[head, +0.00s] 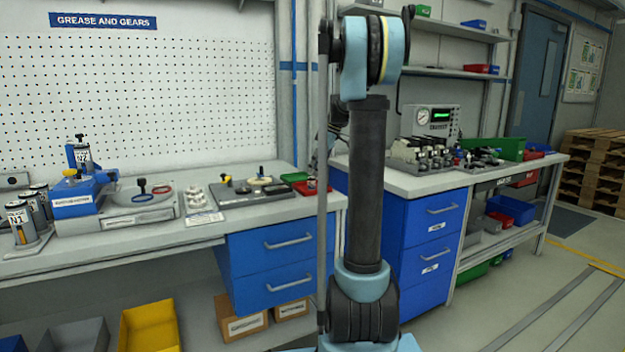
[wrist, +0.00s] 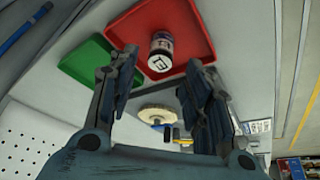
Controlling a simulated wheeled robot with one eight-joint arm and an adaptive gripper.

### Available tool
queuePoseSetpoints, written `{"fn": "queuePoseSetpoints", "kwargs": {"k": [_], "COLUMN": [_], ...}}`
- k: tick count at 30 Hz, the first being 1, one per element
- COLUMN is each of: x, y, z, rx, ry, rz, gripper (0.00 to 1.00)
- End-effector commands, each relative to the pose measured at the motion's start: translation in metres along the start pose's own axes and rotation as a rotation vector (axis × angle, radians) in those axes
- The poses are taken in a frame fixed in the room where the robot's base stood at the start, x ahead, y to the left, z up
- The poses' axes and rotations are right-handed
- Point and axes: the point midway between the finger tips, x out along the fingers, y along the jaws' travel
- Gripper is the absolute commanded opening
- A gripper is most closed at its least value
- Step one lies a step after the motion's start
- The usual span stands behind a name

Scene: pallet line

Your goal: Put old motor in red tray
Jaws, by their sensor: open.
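The red tray (wrist: 195,22) is at the top of the wrist view. A dark cylindrical motor (wrist: 161,50) with a white label lies within its outline, near the tray's near edge. The red tray also shows in the head view (head: 318,187), on the back of the grey bench, partly hidden by my arm; the motor cannot be made out there. My gripper (wrist: 162,62) is open. Its two fingers are apart, one to each side of the motor in the picture, and visible space separates them from it. In the head view the gripper is hidden behind my arm.
A green tray (wrist: 88,60) lies left of the red tray. A round, pale disc part (wrist: 155,115) shows between the finger bases, on the fixture plate (head: 250,191) beside the trays. A blue drawer cabinet (head: 430,235) stands to the right, and the pegboard wall (head: 150,90) is behind.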

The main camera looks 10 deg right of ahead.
Motion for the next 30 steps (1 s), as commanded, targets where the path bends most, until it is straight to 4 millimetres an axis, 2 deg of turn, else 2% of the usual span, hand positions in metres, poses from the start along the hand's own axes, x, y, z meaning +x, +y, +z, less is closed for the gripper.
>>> {"fn": "queuePoseSetpoints", "kwargs": {"k": [3,9,14,20,23,30], "x": [-0.024,-0.051,-0.06,-0.062,-0.061,-0.05], "y": [0.0,0.0,0.0,-0.006,-0.025,-0.104], "z": [0.0,0.0,0.0,0.002,0.005,0.03], "rx": [0.002,0.001,0.0,0.011,0.048,0.221], "ry": [0.0,0.0,0.0,-0.004,-0.016,-0.068], "rz": [0.0,0.0,0.0,0.001,0.004,0.033], "gripper": [0.45,0.45,0.45,0.45,0.45,0.45]}}
